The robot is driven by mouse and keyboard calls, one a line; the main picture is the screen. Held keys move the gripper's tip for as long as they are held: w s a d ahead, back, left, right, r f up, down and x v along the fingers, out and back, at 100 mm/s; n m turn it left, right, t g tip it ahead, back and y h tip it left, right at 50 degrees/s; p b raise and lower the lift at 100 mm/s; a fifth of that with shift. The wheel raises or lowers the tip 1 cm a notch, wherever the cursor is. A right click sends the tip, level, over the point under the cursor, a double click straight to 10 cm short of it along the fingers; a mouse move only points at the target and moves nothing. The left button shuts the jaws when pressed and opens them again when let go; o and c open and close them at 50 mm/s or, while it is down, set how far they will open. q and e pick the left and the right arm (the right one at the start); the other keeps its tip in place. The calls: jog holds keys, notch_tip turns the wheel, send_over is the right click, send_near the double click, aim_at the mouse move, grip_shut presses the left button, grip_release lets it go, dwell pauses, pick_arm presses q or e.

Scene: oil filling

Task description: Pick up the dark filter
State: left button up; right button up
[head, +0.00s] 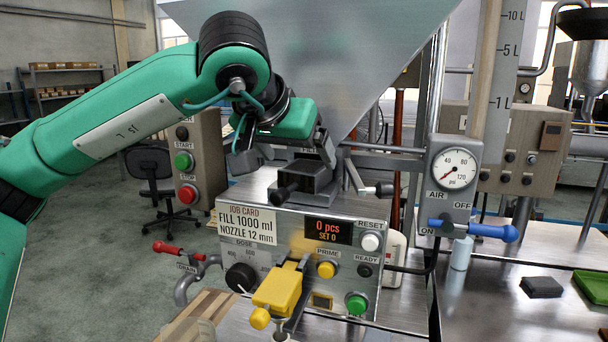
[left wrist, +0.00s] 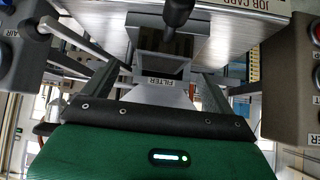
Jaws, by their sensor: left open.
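A dark grey flat block (head: 541,287), which looks like the dark filter, lies on the metal table at the right of the head view. My left gripper (head: 287,158) is open over the filling machine, far to the left of that block, with nothing visibly held. Just below it is a dark open-topped holder (head: 306,184) with a black knob in front. In the left wrist view this holder (left wrist: 158,63) shows close up beside a FILTER label. My right gripper is not in view.
A green piece (head: 592,288) lies right of the dark block. The valve with a blue handle (head: 487,231) and the air gauge (head: 453,169) stand between the machine and the block. The large metal hopper (head: 320,60) rises behind my left gripper.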

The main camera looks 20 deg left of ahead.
aim_at(303, 167)
pick_arm(q)
jog(key=x, duration=0.4)
jog(key=shift+p, duration=0.3)
jog(key=c, duration=1.2)
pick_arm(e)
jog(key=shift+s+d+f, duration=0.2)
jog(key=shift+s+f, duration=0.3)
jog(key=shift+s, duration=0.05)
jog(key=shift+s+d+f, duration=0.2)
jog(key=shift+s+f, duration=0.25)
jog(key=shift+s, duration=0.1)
pick_arm(q)
jog(key=shift+a+r, duration=0.1)
